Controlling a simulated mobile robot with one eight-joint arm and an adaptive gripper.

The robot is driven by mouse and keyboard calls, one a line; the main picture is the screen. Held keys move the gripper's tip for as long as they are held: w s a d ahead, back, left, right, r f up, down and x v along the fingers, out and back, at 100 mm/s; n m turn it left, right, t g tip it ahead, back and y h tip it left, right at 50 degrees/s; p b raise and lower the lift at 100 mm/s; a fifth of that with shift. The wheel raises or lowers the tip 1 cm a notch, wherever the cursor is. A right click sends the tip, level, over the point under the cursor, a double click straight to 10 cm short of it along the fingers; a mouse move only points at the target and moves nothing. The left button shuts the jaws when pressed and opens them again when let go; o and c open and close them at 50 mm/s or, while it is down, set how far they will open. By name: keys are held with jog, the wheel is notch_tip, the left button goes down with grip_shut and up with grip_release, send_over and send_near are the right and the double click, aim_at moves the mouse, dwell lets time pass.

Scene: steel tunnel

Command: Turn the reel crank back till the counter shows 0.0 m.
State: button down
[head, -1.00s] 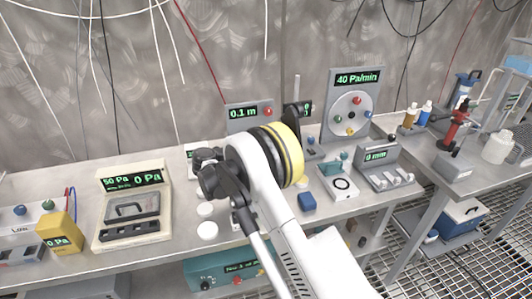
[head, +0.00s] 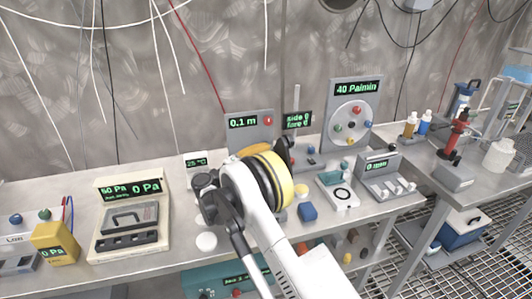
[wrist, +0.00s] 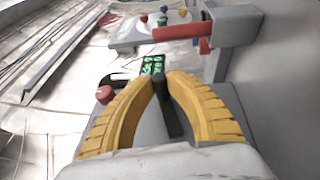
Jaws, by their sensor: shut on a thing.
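The counter (head: 243,122) on a grey panel at the back of the bench reads 0.1 m in the head view. My arm stands in front of the reel, so the reel is largely hidden there. In the wrist view my gripper (wrist: 163,80) has its two yellow fingers closed around a dark upright crank handle (wrist: 168,112). The handle's lower end is between the fingers. My fingertips cannot be made out in the head view.
A dial panel (head: 352,115) reading 40 Pa/min stands right of the counter. A small dark display (head: 297,120) is between them. A blue cube (head: 308,211) lies near the bench front. A case with a pressure readout (head: 130,215) is at left.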

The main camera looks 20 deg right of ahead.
jog(key=c, duration=1.3)
grip_release()
jog(key=v, duration=1.2)
